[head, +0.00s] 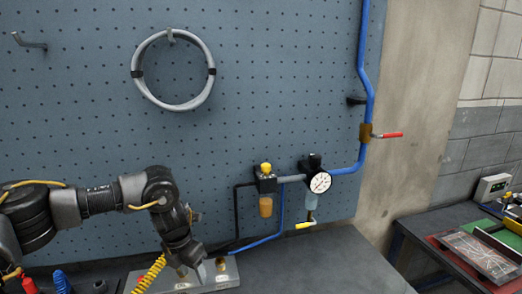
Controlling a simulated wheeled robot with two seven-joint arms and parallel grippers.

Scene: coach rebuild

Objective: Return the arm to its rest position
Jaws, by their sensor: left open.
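My left arm comes in from the left and bends down at the wrist. My left gripper (192,268) points downward, open, over a grey metal block (223,271) on the bench. I see nothing held between its fingers, though the fingertips are small and partly hidden. From this angle I cannot tell whether they touch the block. My right gripper is not in view.
A blue-grey pegboard (260,120) stands behind, with a coiled grey hose (137,75) on a hook. A pressure gauge (320,182), blue pipe (363,70) and red-handled valve (390,135) are right of my arm. The dark bench (330,272) is clear at front right. A yellow coiled hose (150,274) hangs beside my gripper.

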